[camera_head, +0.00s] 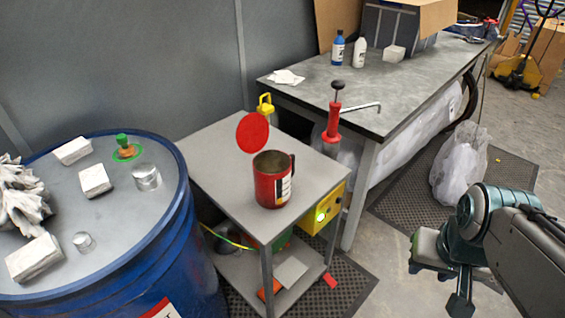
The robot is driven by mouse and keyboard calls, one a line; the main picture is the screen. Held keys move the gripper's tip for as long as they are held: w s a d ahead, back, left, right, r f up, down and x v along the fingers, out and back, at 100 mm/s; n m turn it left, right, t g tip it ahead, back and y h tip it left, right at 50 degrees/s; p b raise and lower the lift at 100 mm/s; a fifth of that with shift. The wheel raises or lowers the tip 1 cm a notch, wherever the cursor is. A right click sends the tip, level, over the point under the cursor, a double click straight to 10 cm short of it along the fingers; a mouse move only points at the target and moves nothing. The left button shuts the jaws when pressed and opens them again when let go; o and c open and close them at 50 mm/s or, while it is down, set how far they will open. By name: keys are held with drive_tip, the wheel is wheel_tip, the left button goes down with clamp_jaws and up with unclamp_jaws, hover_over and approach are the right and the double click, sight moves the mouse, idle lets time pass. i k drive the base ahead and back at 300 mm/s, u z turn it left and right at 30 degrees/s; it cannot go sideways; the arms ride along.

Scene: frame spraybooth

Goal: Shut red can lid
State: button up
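The red can (272,180) stands upright on top of the small grey cart, with a handle on its right side and a black and white label. Its round red lid (253,132) stands raised at the can's back left, so the can's mouth is open. My gripper (437,287) is at the lower right, over the floor and well apart from the can and the cart. Its fingers look spread, with nothing seen between them.
A blue drum (160,245) with white blocks, small tins and a rag on top stands left of the cart (222,162). A workbench (400,95) with bottles is behind. A red pump (334,120) and yellow-handled item (265,105) stand behind the cart.

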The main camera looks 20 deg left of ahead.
sight(252, 134)
drive_tip(key=k, duration=0.45)
drive_tip(key=u, duration=0.95)
drive_tip(key=i, duration=1)
drive_tip(key=k, duration=0.85)
drive_tip(key=z, duration=0.5)
drive_tip(key=i, duration=0.6)
drive_tip(key=u, duration=0.55)
